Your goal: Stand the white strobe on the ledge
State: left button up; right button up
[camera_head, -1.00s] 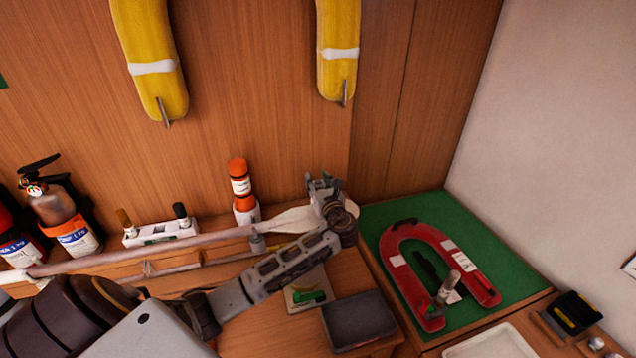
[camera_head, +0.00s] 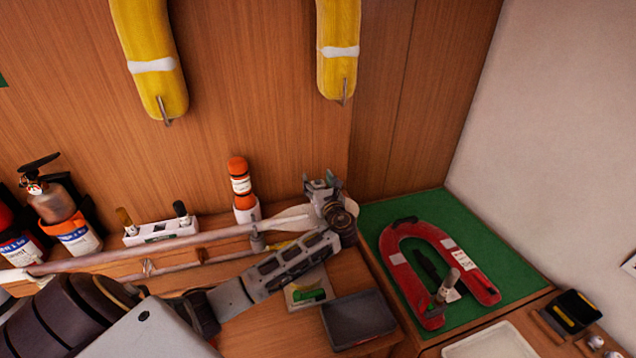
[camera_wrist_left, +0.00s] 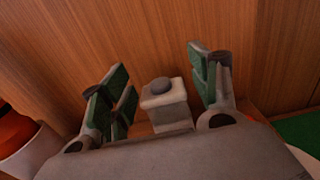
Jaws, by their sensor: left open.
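The white strobe (camera_wrist_left: 166,108), a small pale block with a rounded grey top, stands upright between the fingers of my left gripper (camera_wrist_left: 160,72) in the left wrist view. The fingers are spread, with a visible gap on each side of the strobe. Its lower part is hidden by the gripper body. In the head view my left gripper (camera_head: 322,184) is at the wooden back wall, over the right end of the ledge (camera_head: 215,223); I cannot make out the strobe there. My right gripper is not in view.
An orange canister (camera_head: 239,182) in a white holder stands left of the gripper. A long pale pole (camera_head: 150,250) runs along the ledge front. A dark tray (camera_head: 358,319) and a red horseshoe-shaped float (camera_head: 400,285) on a green mat (camera_head: 375,218) lie right and below.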

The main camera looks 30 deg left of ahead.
pick_arm(q)
jog(key=shift+r, duration=0.1)
jog(key=b+v, duration=0.2)
jog(key=v, duration=0.8)
jog(key=shift+s+d+b, duration=0.25)
jog(key=shift+s+b, duration=0.05)
jog(key=shift+s+d, duration=0.4)
jog(key=shift+d, duration=0.05)
